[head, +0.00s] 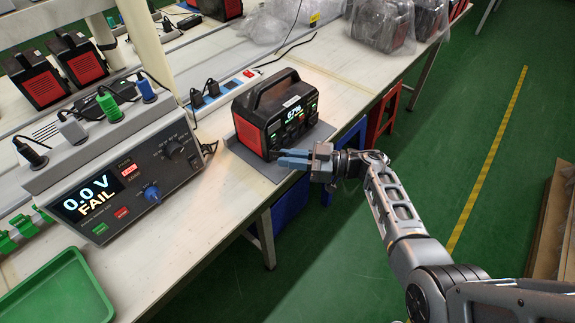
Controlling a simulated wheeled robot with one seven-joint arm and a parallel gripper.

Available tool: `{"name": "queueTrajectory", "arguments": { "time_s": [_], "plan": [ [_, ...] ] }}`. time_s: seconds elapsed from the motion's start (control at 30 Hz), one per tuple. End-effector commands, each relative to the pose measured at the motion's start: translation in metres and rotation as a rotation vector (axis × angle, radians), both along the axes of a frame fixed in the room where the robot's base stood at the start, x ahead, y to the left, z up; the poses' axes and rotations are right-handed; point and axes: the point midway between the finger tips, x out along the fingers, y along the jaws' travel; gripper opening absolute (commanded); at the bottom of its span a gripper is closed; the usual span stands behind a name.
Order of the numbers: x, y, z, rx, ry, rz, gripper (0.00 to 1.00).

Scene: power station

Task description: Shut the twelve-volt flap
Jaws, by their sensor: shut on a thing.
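The power station (293,121) is a black box with red sides and a carry handle. It stands upright on a grey mat on the bench, and its lit display appears to read 67%. My gripper (281,157) has blue-grey fingers and is at the lower front of the power station, pointing left. Its fingers are shut on the twelve-volt flap at the lower front edge. The flap is too small and too covered by the fingers to make out, so its angle cannot be told.
A tester (125,190) reading "0.0 V FAIL" stands to the left, with several plugs on top. A power strip (222,92) lies behind the power station. A green tray (62,295) is at the lower left.

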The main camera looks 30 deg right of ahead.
Motion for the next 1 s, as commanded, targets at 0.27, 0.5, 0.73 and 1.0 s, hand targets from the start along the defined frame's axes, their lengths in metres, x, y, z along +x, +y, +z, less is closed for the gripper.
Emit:
{"name": "queueTrajectory", "arguments": {
  "time_s": [0.27,0.5,0.73,1.0],
  "plan": [
    [0.012,-0.009,-0.008,-0.003,-0.002,0.262,0.00],
    [0.019,-0.012,-0.007,-0.003,0.001,0.438,0.00],
    [0.023,-0.014,-0.005,-0.001,0.000,0.542,0.00],
    [0.024,-0.014,-0.003,-0.001,0.004,0.592,0.00]
  ]
}}
